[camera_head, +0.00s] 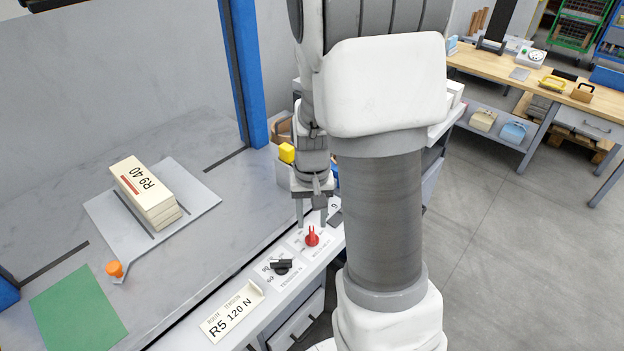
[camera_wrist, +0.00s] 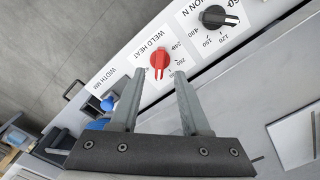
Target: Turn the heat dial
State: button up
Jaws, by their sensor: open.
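The heat dial is a red knob (camera_head: 312,237) on the light control panel along the front of the machine. In the wrist view the red knob (camera_wrist: 160,62) sits on a plate marked "WELD HEAT", with a number scale beside it. My gripper (camera_head: 311,223) is just behind the knob in the head view, pointing down. In the wrist view my gripper (camera_wrist: 158,82) is open, and the knob shows just beyond and between its fingertips. Nothing is held. I cannot tell whether the fingers touch the knob.
A black tension dial (camera_head: 281,266) is on the same panel, near a card reading "R5 120 N" (camera_head: 232,311). A bundle marked "R9 40" (camera_head: 146,192) lies on a grey plate. An orange knob (camera_head: 115,269) and a green mat (camera_head: 78,311) are at left.

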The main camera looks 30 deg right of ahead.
aim_at(312, 233)
notch_tip(312, 233, up, 14)
jog(key=p, duration=0.2)
jog(key=shift+f, duration=0.25)
